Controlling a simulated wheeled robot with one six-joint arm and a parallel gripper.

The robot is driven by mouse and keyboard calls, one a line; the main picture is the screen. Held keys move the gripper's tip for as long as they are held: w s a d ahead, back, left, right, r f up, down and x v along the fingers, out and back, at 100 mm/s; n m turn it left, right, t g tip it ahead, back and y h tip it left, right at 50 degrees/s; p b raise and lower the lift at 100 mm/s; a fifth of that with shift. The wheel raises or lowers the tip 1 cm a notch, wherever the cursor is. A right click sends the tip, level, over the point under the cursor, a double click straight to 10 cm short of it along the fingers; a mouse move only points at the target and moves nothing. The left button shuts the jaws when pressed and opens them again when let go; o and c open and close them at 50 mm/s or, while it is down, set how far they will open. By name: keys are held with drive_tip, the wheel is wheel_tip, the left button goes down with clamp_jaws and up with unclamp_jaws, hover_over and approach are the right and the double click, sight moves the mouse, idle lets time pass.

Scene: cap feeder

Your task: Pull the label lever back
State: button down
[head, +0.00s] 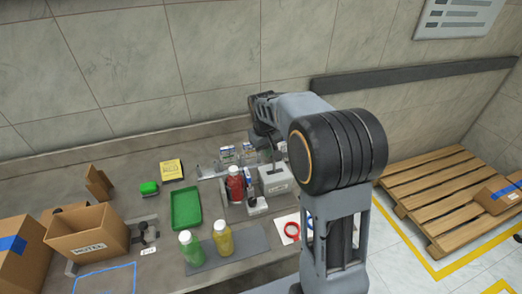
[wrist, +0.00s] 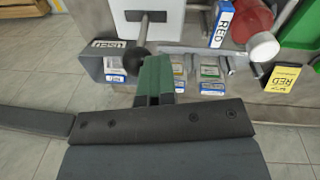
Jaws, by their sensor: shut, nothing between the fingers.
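In the wrist view a lever with a black ball knob (wrist: 134,60) on a thin rod comes out of a dark slot in a white box (wrist: 172,20). My gripper (wrist: 156,65) shows there with its green fingers together and empty. The fingertips are just right of the knob in the picture; I cannot tell whether they touch it. In the head view the white box (head: 274,180) stands at the right of the bench, below my wrist. The knob and fingertips are not clear there.
A red bottle (head: 235,184) stands beside the white box. A grey bin marked USED (wrist: 106,62) and small label packs (wrist: 210,75) lie close to the fingers. A green tray (head: 186,209), yellow bottle (head: 223,237) and green bottle (head: 190,246) are farther left.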

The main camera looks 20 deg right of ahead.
drive_tip(key=d+y, duration=0.1)
drive_tip(key=d, duration=0.1)
drive_tip(key=d+y+p, duration=0.1)
drive_tip(key=d, duration=0.1)
drive_tip(key=shift+r+y, duration=0.2)
drive_tip(key=shift+y, duration=0.2)
drive_tip(key=shift+d+f, duration=0.1)
drive_tip(key=shift+d, duration=0.75)
drive_tip(key=shift+d, duration=0.1)
drive_tip(key=a+r, duration=0.1)
drive_tip(key=a+r+p, duration=0.1)
drive_tip(key=a, duration=0.2)
drive_tip(key=shift+s+r, duration=0.35)
drive_tip(key=shift+r, duration=0.05)
wheel_tip(320, 180, up, 9)
drive_tip(key=d+b, duration=0.1)
drive_tip(key=d, duration=0.1)
drive_tip(key=shift+s+d, duration=0.3)
drive_tip(key=shift+d, duration=0.1)
